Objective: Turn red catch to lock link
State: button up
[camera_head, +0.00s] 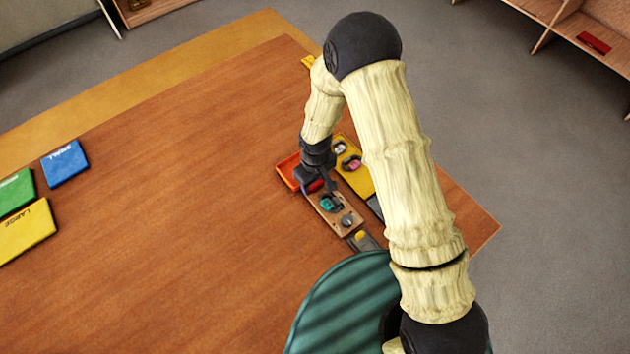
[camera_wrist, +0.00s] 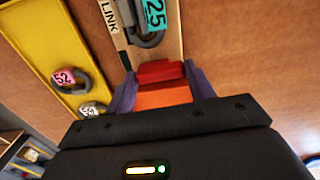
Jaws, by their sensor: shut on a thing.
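The red catch (camera_wrist: 158,71) sits at the near end of a wooden board (camera_wrist: 170,45) marked LINK. In the wrist view, my gripper (camera_wrist: 160,78) has its two purple fingers on either side of the catch and is shut on it. A padlock (camera_wrist: 150,38) with a teal tag reading 25 is on the board, just beyond the catch. In the head view, my gripper (camera_head: 318,186) is low over the board (camera_head: 336,221), and red shows between its fingers. The gripper partly hides the catch there.
An orange-red tray (camera_head: 287,171) lies beside the board. A yellow board (camera_wrist: 48,40) with tagged padlocks lies alongside, including a pink tag 52 (camera_wrist: 63,76). Blue (camera_head: 65,163), green (camera_head: 15,191) and yellow (camera_head: 27,232) pads lie far left. The table's middle (camera_head: 190,200) is clear.

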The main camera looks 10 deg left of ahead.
jog(key=shift+n, duration=0.3)
jog(key=n+b, duration=0.2)
jog(key=n, duration=0.1)
jog(key=shift+d+n, duration=0.1)
jog(key=shift+n, duration=0.2)
jog(key=n+b, duration=0.1)
jog(key=n, duration=0.3)
jog(key=shift+d+n, duration=0.15)
jog(key=shift+n, duration=0.15)
jog(key=n, duration=0.4)
jog(key=shift+d, duration=0.15)
jog(key=n+p, duration=0.1)
jog(key=n, duration=0.3)
jog(key=shift+w+r+n, duration=0.1)
jog(key=shift+w+n, duration=0.05)
jog(key=shift+n, duration=0.15)
jog(key=o, duration=1)
jog(key=shift+d, duration=0.1)
jog(key=shift+c, duration=0.2)
